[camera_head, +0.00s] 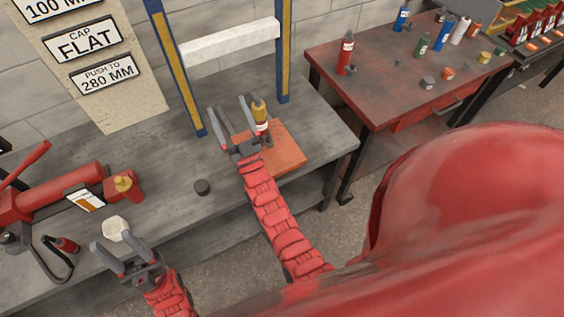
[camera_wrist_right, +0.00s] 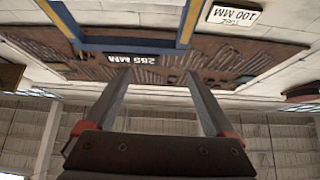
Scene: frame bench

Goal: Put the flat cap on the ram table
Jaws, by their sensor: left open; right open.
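The red-topped table (camera_head: 395,85) at the right bears several upright cylinders and small caps, and looks like the ram table. My left gripper (camera_head: 109,236) is open and empty, close by the pale piece. My right gripper (camera_head: 229,108) is open and empty by the frame, left of a yellow cylinder (camera_head: 260,114); its fingers also show in the right wrist view (camera_wrist_right: 158,80).
A blue-and-yellow frame (camera_head: 283,50) with a white crossbar (camera_head: 232,40) stands on the bench. An orange plate (camera_head: 285,155) lies beneath the yellow cylinder. A red pump (camera_head: 65,190) is at the left. A sign board (camera_head: 90,105) reads "CAP FLAT". A gap separates bench and table.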

